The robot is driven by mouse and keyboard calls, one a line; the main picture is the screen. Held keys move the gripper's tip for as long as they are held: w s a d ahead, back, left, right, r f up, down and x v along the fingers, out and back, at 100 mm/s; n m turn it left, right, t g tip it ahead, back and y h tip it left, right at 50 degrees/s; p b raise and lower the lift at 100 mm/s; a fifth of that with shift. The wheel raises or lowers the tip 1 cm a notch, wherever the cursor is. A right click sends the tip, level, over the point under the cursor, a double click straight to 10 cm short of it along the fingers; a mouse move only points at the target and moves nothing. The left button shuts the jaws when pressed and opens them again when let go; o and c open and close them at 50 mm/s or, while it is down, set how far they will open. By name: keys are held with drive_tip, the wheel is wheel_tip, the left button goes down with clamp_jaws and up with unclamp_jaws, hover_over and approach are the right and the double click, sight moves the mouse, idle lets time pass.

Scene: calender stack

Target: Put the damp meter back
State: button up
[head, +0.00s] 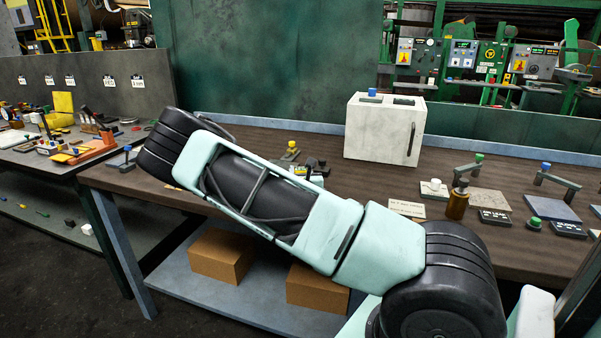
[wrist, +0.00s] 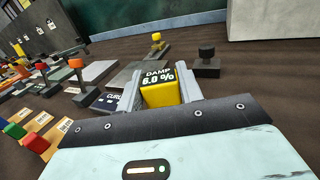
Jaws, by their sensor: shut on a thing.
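The damp meter (wrist: 158,88) is a yellow block with a black top that reads "DAMP 6.0 %" in the wrist view. My gripper (wrist: 157,92) is shut on it, with one grey finger on each side. Its lower part is hidden behind my gripper body, so I cannot tell whether it touches the table. In the head view my arm hides most of the gripper area; a small yellow and dark patch shows just past the arm.
A white cabinet (head: 384,128) stands at the back of the brown table (head: 330,150). In the wrist view, a yellow-knobbed piece (wrist: 157,44) and a black-knobbed piece (wrist: 207,60) stand just beyond the meter. Coloured-knob pieces crowd the left. Cardboard boxes (head: 221,256) sit on the lower shelf.

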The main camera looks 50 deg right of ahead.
drive_tip(key=shift+f, duration=0.1)
drive_tip(key=o, duration=1.2)
drive_tip(key=shift+o, duration=0.2)
drive_tip(key=shift+s+a, duration=0.1)
drive_tip(key=v, duration=1.1)
drive_tip(key=shift+s+a+b, duration=0.25)
drive_tip(key=shift+s+b, duration=0.05)
drive_tip(key=shift+b, duration=0.05)
